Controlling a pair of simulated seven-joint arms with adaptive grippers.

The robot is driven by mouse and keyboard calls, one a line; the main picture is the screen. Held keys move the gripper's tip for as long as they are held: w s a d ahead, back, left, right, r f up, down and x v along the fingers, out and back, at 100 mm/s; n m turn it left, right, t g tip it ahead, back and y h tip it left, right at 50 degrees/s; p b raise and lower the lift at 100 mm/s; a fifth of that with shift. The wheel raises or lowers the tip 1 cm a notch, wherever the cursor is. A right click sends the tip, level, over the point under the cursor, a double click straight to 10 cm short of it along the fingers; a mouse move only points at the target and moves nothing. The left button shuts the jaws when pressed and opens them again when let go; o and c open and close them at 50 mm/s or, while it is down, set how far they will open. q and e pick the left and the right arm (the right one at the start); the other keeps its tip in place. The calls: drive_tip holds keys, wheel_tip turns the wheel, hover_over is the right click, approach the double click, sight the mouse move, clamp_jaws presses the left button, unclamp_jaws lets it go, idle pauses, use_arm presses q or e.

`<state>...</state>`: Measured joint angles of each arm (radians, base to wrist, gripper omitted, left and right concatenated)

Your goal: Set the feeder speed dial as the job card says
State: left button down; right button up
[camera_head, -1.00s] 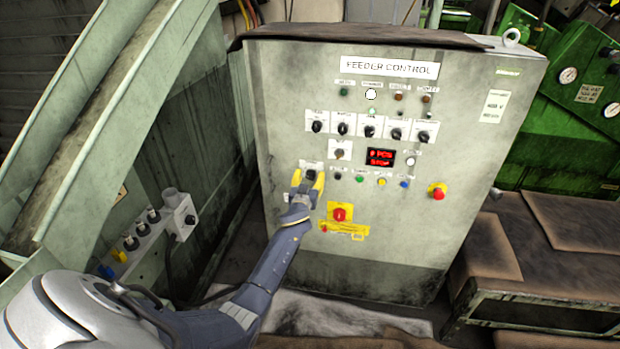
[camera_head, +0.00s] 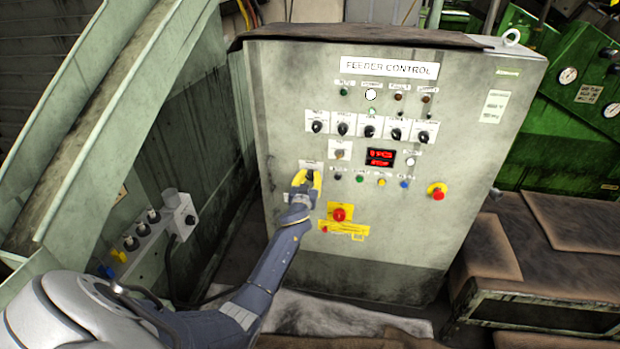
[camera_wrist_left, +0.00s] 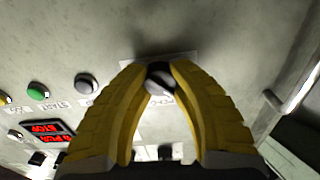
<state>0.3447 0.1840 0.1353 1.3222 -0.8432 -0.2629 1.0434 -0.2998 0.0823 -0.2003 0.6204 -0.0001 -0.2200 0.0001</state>
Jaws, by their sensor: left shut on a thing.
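The grey feeder control cabinet (camera_head: 400,240) stands in the middle of the head view. My left gripper (camera_head: 306,179) is at the lower left of its panel, its yellow fingers shut on a dark dial knob (camera_wrist_left: 160,84). In the wrist view the fingertips close around the knob's sides, against a white plate (camera_wrist_left: 185,62). The dial's scale and pointer cannot be read. A white card (camera_head: 494,106) is on the panel's right side, its print too small to read. A red-lit display (camera_head: 380,158) is right of the gripper. My right gripper is not in view.
Several black selector knobs (camera_head: 370,131) sit in a row above. A red emergency button (camera_head: 339,214) on a yellow plate is just below right of the gripper. A green chute (camera_head: 90,130) and switch box (camera_head: 145,235) flank my arm on the left.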

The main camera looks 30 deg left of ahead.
use_arm(q)
drive_tip(key=m, duration=0.6)
drive_tip(key=shift+s+f+m, duration=0.1)
drive_tip(key=shift+f+m, duration=0.15)
drive_tip(key=shift+m, duration=0.05)
drive_tip(key=m, duration=0.6)
drive_tip(key=shift+a+m, duration=0.1)
drive_tip(key=shift+m, duration=0.2)
drive_tip(key=m, duration=0.3)
drive_tip(key=shift+r, duration=0.1)
drive_tip(key=m, duration=0.4)
drive_tip(key=shift+a, duration=0.1)
drive_tip(key=m, duration=0.4)
drive_tip(key=shift+r+m, duration=0.15)
drive_tip(key=shift+m, duration=0.15)
drive_tip(key=shift+r+m, duration=0.1)
drive_tip(key=shift+m, duration=0.7)
drive_tip(key=c, duration=1.3)
unclamp_jaws()
drive_tip(key=shift+a, duration=0.1)
drive_tip(key=o, duration=0.3)
drive_tip(key=shift+d, duration=0.2)
